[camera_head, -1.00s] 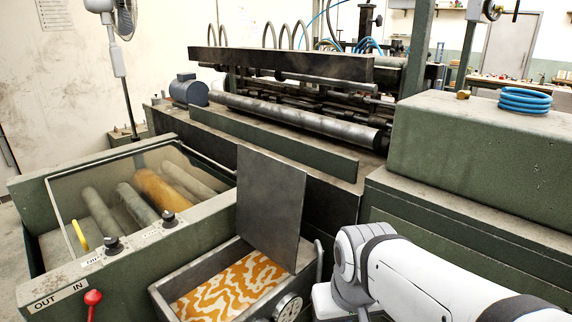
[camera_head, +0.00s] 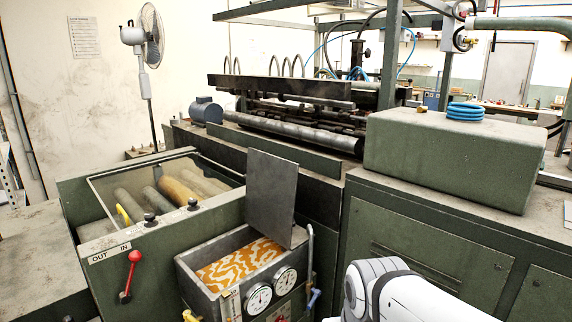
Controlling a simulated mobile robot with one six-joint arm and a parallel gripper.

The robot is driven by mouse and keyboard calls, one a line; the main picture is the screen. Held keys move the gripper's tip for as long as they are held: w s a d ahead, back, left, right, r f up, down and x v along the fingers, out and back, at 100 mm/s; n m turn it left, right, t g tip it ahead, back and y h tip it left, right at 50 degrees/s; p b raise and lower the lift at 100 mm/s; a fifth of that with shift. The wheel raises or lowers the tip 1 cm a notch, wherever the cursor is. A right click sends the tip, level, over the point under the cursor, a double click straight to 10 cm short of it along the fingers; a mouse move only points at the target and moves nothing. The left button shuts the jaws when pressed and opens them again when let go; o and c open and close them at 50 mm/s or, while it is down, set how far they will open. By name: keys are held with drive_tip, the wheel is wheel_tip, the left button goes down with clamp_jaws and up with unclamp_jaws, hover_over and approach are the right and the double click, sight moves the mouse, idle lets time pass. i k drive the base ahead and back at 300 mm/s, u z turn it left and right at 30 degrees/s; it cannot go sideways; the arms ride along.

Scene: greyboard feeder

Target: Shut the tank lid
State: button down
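The tank lid (camera_head: 271,196) is a flat dark grey plate. It stands raised, tilted a little back, at the far side of the open tank (camera_head: 222,244). Orange and white patterned contents (camera_head: 240,265) show inside the tank. Two round dials (camera_head: 259,298) sit on the tank's front. A bent grey pipe or handle (camera_head: 310,250) rises at the tank's right corner. My white arm shows at the bottom right, to the right of the tank. My gripper is out of the picture.
A green box with rollers under a clear cover (camera_head: 165,190) stands left of the tank, with a red-knobbed lever (camera_head: 134,257) on its front. A large green housing (camera_head: 447,155) with a coiled blue hose (camera_head: 466,111) stands at right. A fan (camera_head: 150,40) stands behind.

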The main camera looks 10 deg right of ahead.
sight(272, 181)
drive_tip(key=u, duration=0.15)
drive_tip(key=i, duration=0.9)
drive_tip(key=z, duration=0.05)
